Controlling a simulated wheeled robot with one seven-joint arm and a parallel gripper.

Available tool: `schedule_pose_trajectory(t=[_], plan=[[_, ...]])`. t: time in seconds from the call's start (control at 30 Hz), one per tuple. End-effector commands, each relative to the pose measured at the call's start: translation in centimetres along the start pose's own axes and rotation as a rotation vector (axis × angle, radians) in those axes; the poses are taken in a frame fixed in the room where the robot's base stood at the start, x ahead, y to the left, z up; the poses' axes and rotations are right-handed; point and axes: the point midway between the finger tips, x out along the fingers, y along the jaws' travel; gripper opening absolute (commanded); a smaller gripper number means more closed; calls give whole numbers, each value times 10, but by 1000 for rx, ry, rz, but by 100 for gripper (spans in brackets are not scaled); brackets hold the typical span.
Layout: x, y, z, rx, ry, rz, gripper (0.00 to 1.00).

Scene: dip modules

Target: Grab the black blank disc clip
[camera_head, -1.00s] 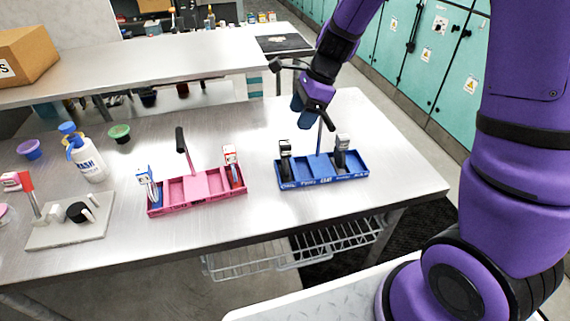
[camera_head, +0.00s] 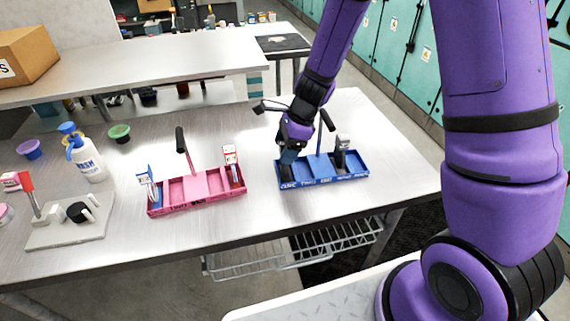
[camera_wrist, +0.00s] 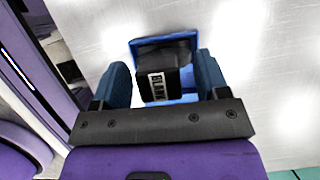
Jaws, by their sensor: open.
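The black blank disc clip (camera_wrist: 158,78), with a white label reading "BLANK", stands in the left end of the blue tray (camera_head: 322,182) in the head view. In the wrist view it lies between the two fingers of my gripper (camera_wrist: 165,82), with a gap visible on the left side. My gripper (camera_head: 288,157) is open and sits over the tray's left end, hiding most of the clip in the head view. A second, grey and black clip (camera_head: 342,150) stands in the right part of the blue tray.
A pink tray (camera_head: 198,190) with a blue-and-white clip (camera_head: 147,180) and a red-and-white clip (camera_head: 231,158) stands to the left. The blue tray's upright handle (camera_head: 326,120) is just right of my gripper. A white bottle (camera_head: 88,160) and grey stand (camera_head: 62,232) are farther left.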

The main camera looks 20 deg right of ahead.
Motion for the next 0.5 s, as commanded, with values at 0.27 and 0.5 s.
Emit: schedule_pose_trajectory(t=[0.27,0.5], plan=[[2,0,0,0,0,-1,64],[2,0,0,0,0,-1,8]])
